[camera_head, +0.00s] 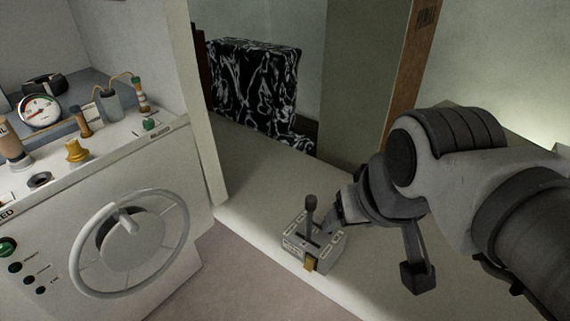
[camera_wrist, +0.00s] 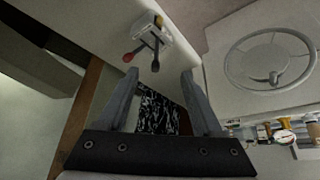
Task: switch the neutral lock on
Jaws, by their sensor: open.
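A small grey control box (camera_head: 318,247) stands on the pale ledge, with an upright dark lever (camera_head: 311,210) on its top. A yellow tab (camera_head: 309,264) sits low on its front face; I cannot tell its setting. The box (camera_wrist: 150,28) is also near the top of the wrist view, with the yellow piece (camera_wrist: 158,20), the dark lever (camera_wrist: 155,64) and a red-knobbed lever (camera_wrist: 128,57). My gripper (camera_head: 336,214) is just right of the dark lever in the head view. In the wrist view my gripper (camera_wrist: 159,76) is open, with nothing held between its fingers.
A white console (camera_head: 60,235) with a steering wheel (camera_head: 130,245) and a gauge (camera_head: 38,110) stands at left. A white post (camera_head: 197,100) rises beside it. A black-and-white patterned block (camera_head: 255,85) stands behind the ledge. The ledge (camera_head: 250,205) is clear left of the box.

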